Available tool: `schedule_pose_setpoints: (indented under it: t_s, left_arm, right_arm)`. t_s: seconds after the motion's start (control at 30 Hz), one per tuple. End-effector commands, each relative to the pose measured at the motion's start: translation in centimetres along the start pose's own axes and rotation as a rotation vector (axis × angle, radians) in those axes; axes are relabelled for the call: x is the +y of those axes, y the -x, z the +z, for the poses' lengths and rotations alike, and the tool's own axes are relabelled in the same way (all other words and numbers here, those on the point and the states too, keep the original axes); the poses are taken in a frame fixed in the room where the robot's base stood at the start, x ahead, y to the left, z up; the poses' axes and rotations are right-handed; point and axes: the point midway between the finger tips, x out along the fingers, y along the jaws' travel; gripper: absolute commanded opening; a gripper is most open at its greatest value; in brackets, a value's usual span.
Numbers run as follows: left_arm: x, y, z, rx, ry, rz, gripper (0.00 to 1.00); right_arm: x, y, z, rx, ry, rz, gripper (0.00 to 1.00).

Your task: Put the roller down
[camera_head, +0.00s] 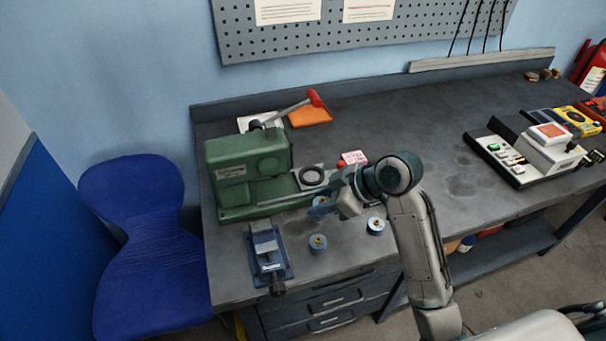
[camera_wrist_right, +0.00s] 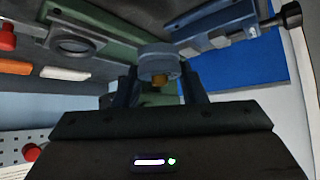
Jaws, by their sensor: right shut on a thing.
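My right gripper (camera_head: 335,206) is over the front of the bench, just right of the green machine's base. It is shut on a blue roller (camera_head: 319,204), which is partly hidden by the gripper in the head view. In the right wrist view the held roller (camera_wrist_right: 158,62) is a round grey-blue piece with a brass-coloured part, between the two fingers (camera_wrist_right: 158,92). I cannot tell whether it touches a surface. My left gripper is not in view.
The green machine (camera_head: 243,172) with a red-knobbed lever stands at left. A blue vise (camera_head: 268,254) is at the front left edge. A black ring (camera_head: 312,175) lies behind the gripper. A grey device (camera_head: 525,152) is at right. The bench middle is clear.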

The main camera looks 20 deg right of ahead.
Motion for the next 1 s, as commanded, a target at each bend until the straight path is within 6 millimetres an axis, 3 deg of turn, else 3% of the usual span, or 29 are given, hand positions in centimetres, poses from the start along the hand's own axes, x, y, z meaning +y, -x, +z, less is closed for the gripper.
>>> schedule_pose_setpoints:
  t_s: [0.13, 0.27, 0.6, 0.8, 1.0]
  left_arm:
    - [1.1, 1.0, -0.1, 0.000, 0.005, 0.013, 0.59]
    - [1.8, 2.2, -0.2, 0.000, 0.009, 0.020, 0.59]
    - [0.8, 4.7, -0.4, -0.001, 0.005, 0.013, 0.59]
    - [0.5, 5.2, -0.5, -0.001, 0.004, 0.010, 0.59]
    - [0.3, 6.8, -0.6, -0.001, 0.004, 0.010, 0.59]
  right_arm:
    - [1.9, -0.5, -0.8, 0.002, 0.007, -0.011, 0.13]
    - [5.0, -1.7, -1.8, 0.003, 0.006, -0.010, 0.13]
    - [12.2, -4.8, -3.8, 0.003, 0.006, -0.008, 0.13]
    - [14.0, -5.8, -4.0, 0.003, 0.007, -0.008, 0.13]
    - [14.1, -7.2, -2.7, 0.001, 0.004, -0.011, 0.13]
